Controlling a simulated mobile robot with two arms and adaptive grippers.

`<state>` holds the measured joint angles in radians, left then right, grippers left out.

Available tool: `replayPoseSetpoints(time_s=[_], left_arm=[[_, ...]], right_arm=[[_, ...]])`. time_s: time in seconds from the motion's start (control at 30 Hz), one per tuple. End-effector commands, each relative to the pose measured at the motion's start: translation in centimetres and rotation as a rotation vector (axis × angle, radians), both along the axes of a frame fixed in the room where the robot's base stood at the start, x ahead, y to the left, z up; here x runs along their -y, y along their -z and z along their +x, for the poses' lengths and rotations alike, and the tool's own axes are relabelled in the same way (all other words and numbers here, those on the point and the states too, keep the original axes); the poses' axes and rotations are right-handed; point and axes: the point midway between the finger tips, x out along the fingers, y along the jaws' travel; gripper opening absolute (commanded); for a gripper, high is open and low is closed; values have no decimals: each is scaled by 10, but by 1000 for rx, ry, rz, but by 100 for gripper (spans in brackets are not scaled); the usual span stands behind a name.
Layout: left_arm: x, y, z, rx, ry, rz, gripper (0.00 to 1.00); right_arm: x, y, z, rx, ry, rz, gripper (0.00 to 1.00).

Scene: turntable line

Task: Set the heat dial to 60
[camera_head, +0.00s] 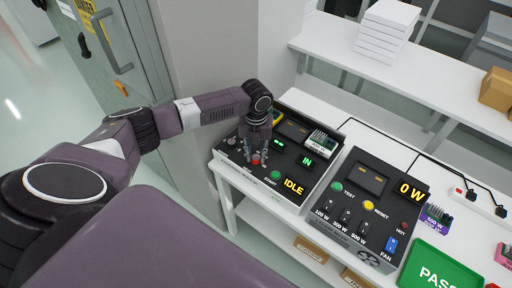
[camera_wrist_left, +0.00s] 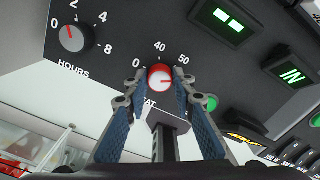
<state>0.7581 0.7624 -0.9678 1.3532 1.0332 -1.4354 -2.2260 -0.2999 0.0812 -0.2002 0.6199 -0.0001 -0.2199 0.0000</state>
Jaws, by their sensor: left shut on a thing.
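The heat dial (camera_wrist_left: 160,79) is a round knob with a red rim and a pale face on the dark panel. Its red mark points roughly right in the left wrist view. The numbers 0, 40 and 50 show around it; others are hidden behind the fingers. In the head view it is a small red spot (camera_head: 256,160). My left gripper (camera_head: 257,155) reaches down to the panel, shut on the dial, with one blue finger on each side in the left wrist view (camera_wrist_left: 160,92). My right gripper is in neither view.
The hours dial (camera_wrist_left: 72,38) sits beside the heat dial. A green button (camera_head: 275,175) and an IDLE display (camera_head: 293,187) are close by. The heater test box (camera_head: 365,205) stands to the right, with a green PASS tray (camera_head: 437,268) beyond it.

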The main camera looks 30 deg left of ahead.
Motion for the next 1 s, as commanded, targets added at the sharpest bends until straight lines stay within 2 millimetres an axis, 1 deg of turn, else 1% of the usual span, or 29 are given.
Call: replayPoseSetpoints(time_s=[0.03,0.3,0.5,0.7,1.0], left_arm=[[-1,-2,3,6,43,1,0],[-1,-2,3,7,282,2,0],[-1,-2,2,6,417,1,0],[-1,-2,2,7,506,1,0],[-1,-3,3,7,556,1,0]], right_arm=[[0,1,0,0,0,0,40],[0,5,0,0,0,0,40],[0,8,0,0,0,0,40],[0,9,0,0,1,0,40],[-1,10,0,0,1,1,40]])
